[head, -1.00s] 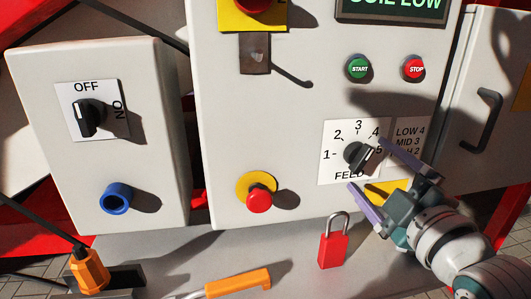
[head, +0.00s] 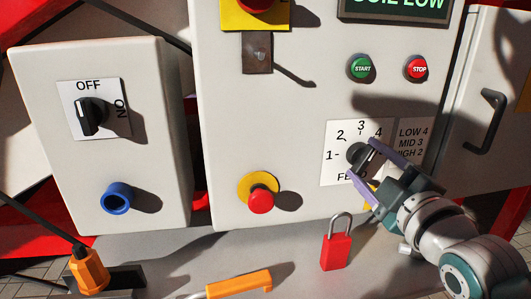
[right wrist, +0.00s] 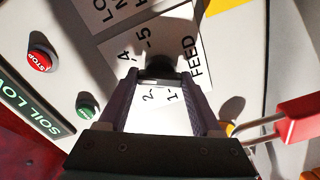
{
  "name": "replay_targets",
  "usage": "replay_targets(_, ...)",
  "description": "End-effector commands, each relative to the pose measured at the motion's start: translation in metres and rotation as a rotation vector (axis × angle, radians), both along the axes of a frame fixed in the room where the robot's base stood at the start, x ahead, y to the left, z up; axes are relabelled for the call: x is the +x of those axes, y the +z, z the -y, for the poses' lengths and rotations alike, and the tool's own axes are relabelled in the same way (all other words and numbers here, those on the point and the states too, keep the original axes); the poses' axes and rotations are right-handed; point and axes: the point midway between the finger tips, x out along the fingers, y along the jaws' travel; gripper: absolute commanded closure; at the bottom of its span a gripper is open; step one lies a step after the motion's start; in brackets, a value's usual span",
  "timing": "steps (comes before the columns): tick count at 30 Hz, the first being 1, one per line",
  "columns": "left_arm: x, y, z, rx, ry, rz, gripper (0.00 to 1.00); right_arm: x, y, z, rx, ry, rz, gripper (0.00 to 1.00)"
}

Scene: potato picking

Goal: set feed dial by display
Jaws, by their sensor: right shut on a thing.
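The feed dial (head: 356,152) is a black knob on a white scale plate (head: 333,173) marked 1 to 5, with FEED below. My right gripper (head: 366,162) is at the dial from the lower right, its purple fingers shut on the knob. In the right wrist view the dial (right wrist: 160,66) is between the fingertips, partly hidden. Which number it points to cannot be told. The display (head: 395,8), cut off at the top, ends in OIL LOW; the right wrist view shows SOIL LOW on it (right wrist: 28,112). A card (head: 413,142) reads LOW 4, MID 3, HIGH 2. My left gripper is not in view.
Green START (head: 361,67) and red STOP (head: 416,68) buttons are above the dial. A red padlock (head: 336,250) stands below. A red knob (head: 260,200) is left of the dial. The left box has an OFF/ON switch (head: 90,115) and blue ring (head: 117,198).

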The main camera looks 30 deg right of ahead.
Motion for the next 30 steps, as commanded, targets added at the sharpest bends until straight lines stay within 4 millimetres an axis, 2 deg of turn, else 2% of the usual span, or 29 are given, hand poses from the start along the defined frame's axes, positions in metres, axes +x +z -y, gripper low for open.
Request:
replay_targets(1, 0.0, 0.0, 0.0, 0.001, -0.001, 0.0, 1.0, 0.0, 0.0, 0.0, 0.0, 0.0, 0.0, 0.62)
replay_targets(7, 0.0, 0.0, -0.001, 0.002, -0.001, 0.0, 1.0, 0.0, 0.0, 0.0, 0.0, 0.0, 0.001, 0.85)
replay_targets(9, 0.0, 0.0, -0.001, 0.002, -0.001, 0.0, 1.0, 0.0, 0.0, 0.0, 0.001, 0.0, 0.001, 0.9)
replay_targets(12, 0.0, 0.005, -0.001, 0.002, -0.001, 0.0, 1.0, 0.0, 0.003, 0.0, 0.037, 0.0, 0.012, 0.9)
replay_targets(20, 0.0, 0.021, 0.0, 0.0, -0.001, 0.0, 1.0, 0.0, 0.002, 0.0, 0.275, 0.0, 0.087, 0.9)
replay_targets(29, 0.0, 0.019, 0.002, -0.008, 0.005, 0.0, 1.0, 0.0, 0.0, 0.0, 0.29, 0.0, 0.093, 0.9)
replay_targets(30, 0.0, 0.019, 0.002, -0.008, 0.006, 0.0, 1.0, 0.0, 0.0, 0.0, 0.29, 0.0, 0.093, 0.3)
